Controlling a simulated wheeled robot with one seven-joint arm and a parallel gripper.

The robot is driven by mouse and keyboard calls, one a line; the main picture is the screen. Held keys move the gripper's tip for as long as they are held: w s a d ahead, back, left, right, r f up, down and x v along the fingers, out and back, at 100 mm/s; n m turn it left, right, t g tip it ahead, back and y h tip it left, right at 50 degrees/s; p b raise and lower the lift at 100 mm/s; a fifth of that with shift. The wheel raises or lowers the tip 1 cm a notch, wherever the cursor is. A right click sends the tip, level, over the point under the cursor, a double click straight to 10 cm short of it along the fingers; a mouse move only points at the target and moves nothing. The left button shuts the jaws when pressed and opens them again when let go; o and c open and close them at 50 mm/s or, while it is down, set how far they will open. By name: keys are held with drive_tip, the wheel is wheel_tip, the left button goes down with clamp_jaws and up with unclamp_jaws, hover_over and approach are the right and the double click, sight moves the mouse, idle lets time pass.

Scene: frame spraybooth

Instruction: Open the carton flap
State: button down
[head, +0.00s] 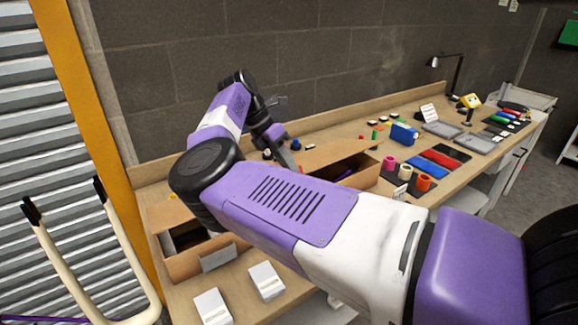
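A brown carton (362,175) stands on the bench just beyond my forearm, its dark inside partly showing with something purple in it. Its flap (335,151) is a tan panel slanting along the back of the opening. A second brown carton (190,266) stands at the left with its top open, partly hidden by my arm. My gripper (289,160) points down at the left end of the right carton, close to the flap. I cannot tell whether it touches the flap. Its fingers are small and partly hidden, so their opening is unclear.
Two white boxes (266,281) lie at the bench's front edge. Pink and orange rolls (423,182), blue and red pieces (441,159), a blue box (403,134) and grey trays (477,142) fill the right side. A block wall stands behind the bench.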

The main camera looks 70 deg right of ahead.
drive_tip(key=shift+w+d+r+g+y, duration=0.15)
drive_tip(key=shift+w+d+r+g, duration=0.15)
drive_tip(key=shift+r, duration=0.2)
drive_tip(key=shift+w+d+r+g+y, duration=0.1)
drive_tip(key=shift+w+r+g+y, duration=0.1)
drive_tip(key=shift+w+r, duration=0.25)
drive_tip(key=shift+s, duration=0.1)
drive_tip(key=shift+c, duration=2)
unclamp_jaws()
drive_tip(key=shift+r, duration=0.1)
